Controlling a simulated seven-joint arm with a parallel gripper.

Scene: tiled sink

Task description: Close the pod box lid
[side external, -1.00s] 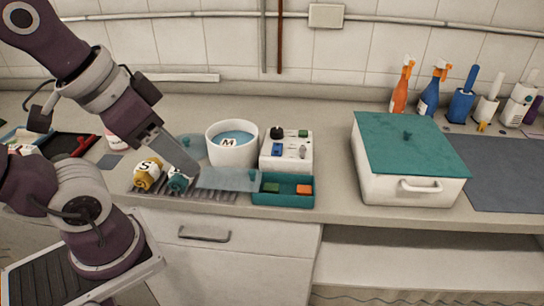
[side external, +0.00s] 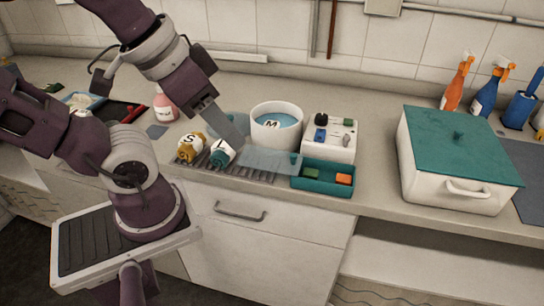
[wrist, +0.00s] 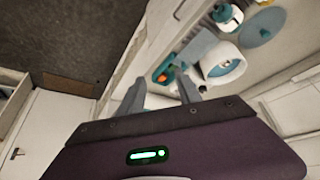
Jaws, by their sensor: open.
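The pod box (side external: 322,185) is a small teal tray on the counter holding a green pod (side external: 315,172) and an orange pod (side external: 343,179). Its pale translucent lid (side external: 272,161) is open and lies out flat to the left of the box. My gripper (side external: 240,146) is open and empty, pointing down just left of the lid, beside a teal jar marked L (side external: 222,153). Whether its tip touches the lid I cannot tell. In the wrist view both fingers of my gripper (wrist: 160,92) stand apart, with the pod box (wrist: 165,73) beyond them.
A white pot marked M (side external: 277,128) stands behind the lid. A white block with small knobs (side external: 330,138) is behind the box. A yellow jar marked S (side external: 192,148) sits left on the drain rack. A large white bin with teal lid (side external: 455,160) stands right.

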